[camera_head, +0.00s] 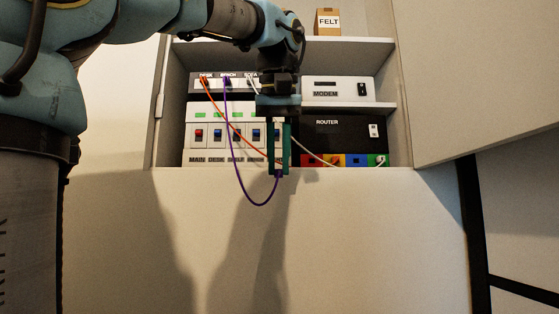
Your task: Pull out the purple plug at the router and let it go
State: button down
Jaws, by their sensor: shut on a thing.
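My gripper (279,170) points down in front of the shelf, just left of the router's coloured ports. It is shut on the purple plug (279,174), which is mostly hidden between the fingers. The purple cable (240,180) hangs in a loop from the upper-left strip down and up to the gripper. The black router (345,132) stands in the lower right bay, with red, orange, blue and green ports along its bottom. The plug appears apart from the ports and in front of the shelf edge.
An orange cable (226,120) runs down behind my gripper; its far end is hidden. A white cable (312,155) runs toward the router's ports. A switch panel (220,156) stands left, a modem (325,90) above the router, and a FELT box (327,22) higher.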

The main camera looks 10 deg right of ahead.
jog(key=shift+w+a+f+b, duration=0.85)
jog(key=shift+a+f+b, duration=1)
jog(key=shift+f, duration=0.85)
jog(key=shift+w+a+f+b, duration=0.9)
jog(key=shift+a+f+b, duration=0.95)
jog(key=shift+f, duration=0.9)
jog(key=shift+w+a+f+b, duration=0.85)
jog(key=shift+a+f+b, duration=1)
jog(key=shift+f, duration=0.85)
jog(key=shift+d, duration=0.25)
jog(key=c, duration=0.8)
grip_release()
jog(key=shift+o, duration=0.2)
jog(key=shift+d, duration=0.15)
jog(key=shift+r, duration=0.1)
jog(key=p+v, duration=0.1)
jog(key=v, duration=0.4)
jog(key=p+v, duration=0.1)
jog(key=v, duration=0.4)
jog(key=shift+s+a, duration=0.1)
jog(key=shift+a, duration=0.15)
jog(key=shift+s+r, duration=0.2)
jog(key=shift+r, duration=0.1)
